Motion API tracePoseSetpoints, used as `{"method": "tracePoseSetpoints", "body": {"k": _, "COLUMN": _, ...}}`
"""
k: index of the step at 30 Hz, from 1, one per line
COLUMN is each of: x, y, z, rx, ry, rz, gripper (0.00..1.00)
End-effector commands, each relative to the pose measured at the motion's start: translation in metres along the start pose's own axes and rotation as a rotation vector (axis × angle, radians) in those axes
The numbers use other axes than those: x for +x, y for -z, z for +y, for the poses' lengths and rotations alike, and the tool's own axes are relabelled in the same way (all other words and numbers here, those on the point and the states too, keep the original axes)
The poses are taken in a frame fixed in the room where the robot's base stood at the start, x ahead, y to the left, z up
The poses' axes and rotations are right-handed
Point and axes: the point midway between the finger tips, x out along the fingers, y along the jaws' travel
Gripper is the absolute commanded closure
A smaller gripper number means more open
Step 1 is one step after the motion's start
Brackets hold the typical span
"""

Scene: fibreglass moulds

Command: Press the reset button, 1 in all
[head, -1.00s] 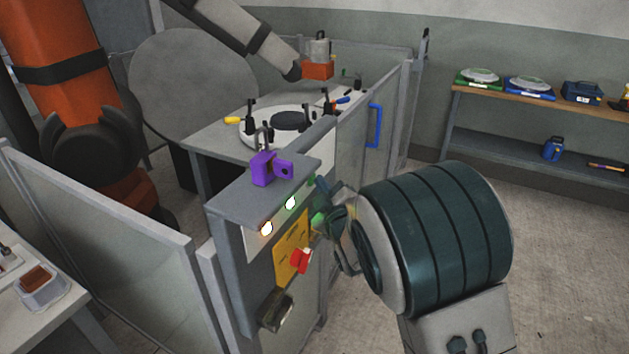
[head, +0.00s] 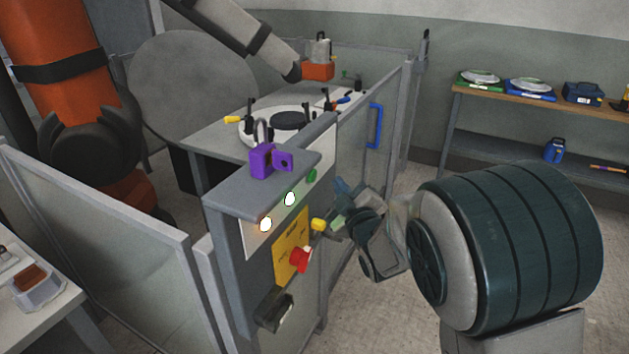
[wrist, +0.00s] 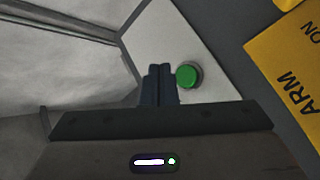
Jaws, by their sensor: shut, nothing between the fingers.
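A control panel (head: 259,238) stands at the end of the grey fence. A green button (head: 311,176) sits near its far upper edge, and it also shows in the wrist view (wrist: 188,76), just right of my fingertips. I cannot read a reset label. My gripper (head: 338,224) is to the right of the panel in the head view and looks apart from it. In the wrist view its dark fingers (wrist: 159,70) are together and empty.
Below are a yellow label plate (head: 291,243), a red knob (head: 301,259) and a yellow knob (head: 318,225). A purple padlock (head: 264,160) stands on the panel's top ledge. A shelf (head: 465,135) stands at the right. Floor is clear between panel and shelf.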

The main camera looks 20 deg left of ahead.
Motion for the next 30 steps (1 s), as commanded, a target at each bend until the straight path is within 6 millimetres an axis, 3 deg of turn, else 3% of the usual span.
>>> {"method": "tracePoseSetpoints", "body": {"k": 8, "x": -0.0136, "y": -0.0104, "z": 0.009, "rx": 0.0, "ry": 0.0, "rz": -0.001, "gripper": 1.0}}
{"method": "tracePoseSetpoints", "body": {"k": 30, "x": -0.0136, "y": -0.0098, "z": 0.0098, "rx": 0.0, "ry": 0.0, "rz": -0.001, "gripper": 1.0}}
